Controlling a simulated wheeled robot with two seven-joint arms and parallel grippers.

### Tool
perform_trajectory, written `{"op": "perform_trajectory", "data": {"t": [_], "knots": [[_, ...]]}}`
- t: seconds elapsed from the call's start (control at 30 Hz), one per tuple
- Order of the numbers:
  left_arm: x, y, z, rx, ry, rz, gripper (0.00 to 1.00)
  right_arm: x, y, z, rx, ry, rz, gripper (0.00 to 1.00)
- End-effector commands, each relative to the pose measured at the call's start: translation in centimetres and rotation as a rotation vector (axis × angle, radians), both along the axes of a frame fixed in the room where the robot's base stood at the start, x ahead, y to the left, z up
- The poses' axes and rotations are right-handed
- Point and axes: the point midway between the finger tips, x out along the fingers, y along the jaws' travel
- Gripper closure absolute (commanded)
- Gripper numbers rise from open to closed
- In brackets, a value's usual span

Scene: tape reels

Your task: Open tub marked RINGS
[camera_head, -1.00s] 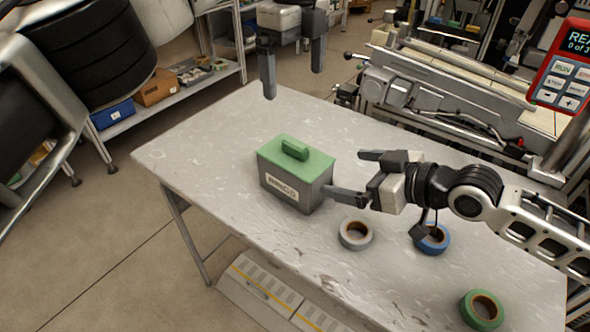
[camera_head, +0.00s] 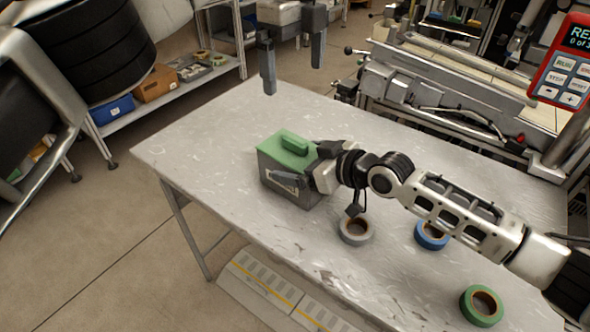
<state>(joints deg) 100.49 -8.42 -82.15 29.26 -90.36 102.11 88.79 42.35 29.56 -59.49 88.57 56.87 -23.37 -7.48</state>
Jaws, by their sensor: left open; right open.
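The tub (camera_head: 272,185) is a grey box with a green lid (camera_head: 272,147) and a raised green handle (camera_head: 295,142). I cannot tell whether the fingers touch the tub. My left gripper (camera_head: 293,78) is open and empty, up beyond the far edge of the table.
On the table (camera_head: 200,150) lie a grey tape reel (camera_head: 356,231), a blue one (camera_head: 432,236) partly behind my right arm, and a green one (camera_head: 481,306). A machine (camera_head: 450,110) runs along the far side. The table's left part is clear.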

Motion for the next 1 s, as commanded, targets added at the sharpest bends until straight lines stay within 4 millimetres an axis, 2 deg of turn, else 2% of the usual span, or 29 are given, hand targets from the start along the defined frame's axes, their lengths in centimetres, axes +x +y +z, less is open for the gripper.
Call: {"op": "perform_trajectory", "data": {"t": [0.07,0.3,0.37,0.53,0.77,1.0], "knots": [[0.0,0.0,0.0,0.0,0.0,0.0,0.0,0.0,0.0,0.0,0.0,0.0,0.0,0.0],[0.0,0.0,0.0,0.0,0.0,0.0,0.0,0.0,0.0,0.0,0.0,0.0,0.0,0.61],[0.0,0.0,-0.3,0.0,0.003,-0.001,0.0,0.0,0.0,0.0,0.0,0.0,0.0,0.61],[-0.1,0.0,-3.2,-0.001,0.008,-0.004,0.0,0.0,0.0,0.0,0.0,0.0,0.0,0.61],[0.0,0.0,-5.0,0.0,0.001,-0.001,0.0,0.0,0.0,0.0,0.0,0.0,0.0,0.61],[-0.1,0.0,-9.4,0.001,0.004,-0.001,0.0,0.0,0.0,0.0,0.0,0.0,0.0,0.61]]}}
